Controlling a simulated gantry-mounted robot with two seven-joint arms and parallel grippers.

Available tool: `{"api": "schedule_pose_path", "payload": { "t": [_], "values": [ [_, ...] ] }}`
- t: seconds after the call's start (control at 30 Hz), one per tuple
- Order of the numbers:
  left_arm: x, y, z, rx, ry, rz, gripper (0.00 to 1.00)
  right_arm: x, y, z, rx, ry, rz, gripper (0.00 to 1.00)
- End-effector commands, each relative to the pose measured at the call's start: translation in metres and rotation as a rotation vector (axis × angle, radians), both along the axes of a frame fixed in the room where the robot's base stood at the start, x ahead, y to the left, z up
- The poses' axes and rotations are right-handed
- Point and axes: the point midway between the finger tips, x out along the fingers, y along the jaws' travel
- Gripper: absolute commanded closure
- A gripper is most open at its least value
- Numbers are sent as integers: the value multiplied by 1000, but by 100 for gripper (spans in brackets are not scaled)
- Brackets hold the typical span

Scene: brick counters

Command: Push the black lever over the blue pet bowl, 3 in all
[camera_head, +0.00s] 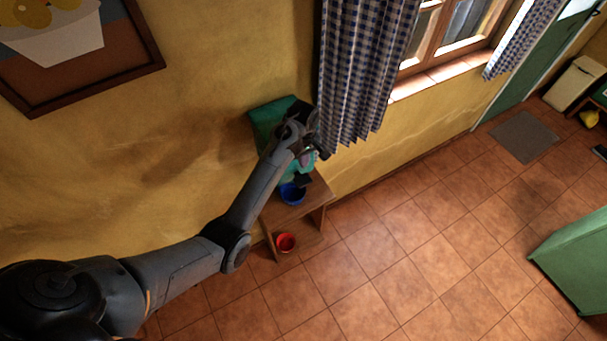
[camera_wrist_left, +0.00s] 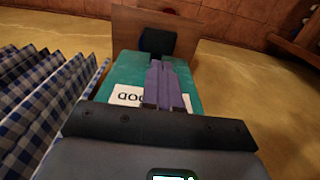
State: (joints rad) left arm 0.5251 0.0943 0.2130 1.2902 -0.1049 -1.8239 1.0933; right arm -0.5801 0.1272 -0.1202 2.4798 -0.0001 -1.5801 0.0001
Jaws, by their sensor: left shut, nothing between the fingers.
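A teal dispenser (camera_head: 268,118) stands against the yellow wall, partly hidden behind my left arm. Its black lever (camera_head: 303,181) juts out over the blue pet bowl (camera_head: 292,195), which sits on a wooden stand (camera_head: 312,198). My left gripper (camera_head: 312,155) is at the dispenser's front, above the lever. In the left wrist view the shut, empty fingers (camera_wrist_left: 161,66) lie over the teal front (camera_wrist_left: 190,85) and its white label, their tips close to the black lever (camera_wrist_left: 158,40). I cannot tell whether they touch it. My right gripper is not in view.
A red bowl (camera_head: 286,242) sits on a lower part of the stand. A checked curtain (camera_head: 362,70) hangs right beside the gripper, and it also shows in the left wrist view (camera_wrist_left: 40,95).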

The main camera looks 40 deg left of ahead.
Motion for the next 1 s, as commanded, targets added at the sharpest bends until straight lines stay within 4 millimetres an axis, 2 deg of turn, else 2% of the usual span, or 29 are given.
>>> {"api": "schedule_pose_path", "payload": {
  "t": [0.3, 0.5, 0.7, 1.0],
  "values": [
    [-1, 0, -58, -1, 4, 0, 100, 0, 1, 12, 3, 0, -3, 57],
    [0, 0, -82, 1, 2, -1, 100, 0, 2, 16, 8, 0, -6, 57],
    [0, 0, -93, 1, 0, 0, 100, 0, 2, 17, 11, 1, -7, 57],
    [0, 0, -95, 1, 0, 0, 100, 0, 2, 17, 10, 0, -7, 57]
  ]
}}
